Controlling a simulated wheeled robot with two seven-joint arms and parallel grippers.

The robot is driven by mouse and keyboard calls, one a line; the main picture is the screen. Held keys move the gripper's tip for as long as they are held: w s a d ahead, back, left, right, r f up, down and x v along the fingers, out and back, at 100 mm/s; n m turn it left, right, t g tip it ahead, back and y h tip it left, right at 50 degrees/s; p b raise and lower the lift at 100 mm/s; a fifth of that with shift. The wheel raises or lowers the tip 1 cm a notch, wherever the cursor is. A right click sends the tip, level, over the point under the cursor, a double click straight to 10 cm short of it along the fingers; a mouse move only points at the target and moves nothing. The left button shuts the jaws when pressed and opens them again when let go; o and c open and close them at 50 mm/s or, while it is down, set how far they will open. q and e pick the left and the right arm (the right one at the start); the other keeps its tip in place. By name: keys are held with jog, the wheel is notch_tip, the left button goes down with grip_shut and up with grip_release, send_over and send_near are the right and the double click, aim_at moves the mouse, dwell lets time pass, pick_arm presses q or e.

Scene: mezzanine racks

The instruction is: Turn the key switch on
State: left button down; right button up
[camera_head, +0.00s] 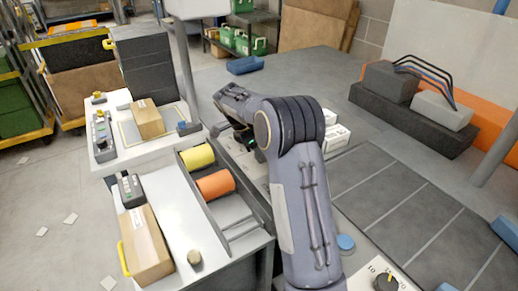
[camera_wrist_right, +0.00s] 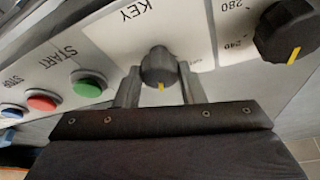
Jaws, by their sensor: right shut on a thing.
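The key switch is a dark grey knob (camera_wrist_right: 158,68) with a yellow mark, on a white panel (camera_wrist_right: 120,38) lettered KEY. In the right wrist view its yellow mark points toward the bottom of the picture. My right gripper (camera_wrist_right: 159,76) has one finger on each side of the knob and is shut on it. In the head view my right gripper (camera_head: 243,138) is at the panel beyond the rolls, and my own arm hides the knob. Small lettering beside the knob is too blurred to read. My left gripper is not in view.
Beside the switch are a green START button (camera_wrist_right: 88,84), a red button (camera_wrist_right: 41,100) and a black dial (camera_wrist_right: 287,32). A yellow roll (camera_head: 196,157) and an orange roll (camera_head: 215,184) lie left of my arm. A cardboard box (camera_head: 146,246) stands on the white bench.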

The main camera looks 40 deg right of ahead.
jog(key=m+p, duration=0.1)
jog(key=m, duration=0.1)
jog(key=m+g+p, duration=0.1)
jog(key=shift+w+d+r+m+y, duration=0.1)
jog(key=shift+r+m+y, duration=0.05)
jog(key=shift+m+y, duration=0.25)
jog(key=shift+m+y+p, duration=0.3)
jog(key=shift+m+p, duration=0.1)
jog(key=shift+m, duration=0.2)
jog(key=o, duration=1)
jog(key=v, duration=0.7)
jog(key=shift+w+r+p, duration=0.15)
jog(key=shift+w+p, duration=0.15)
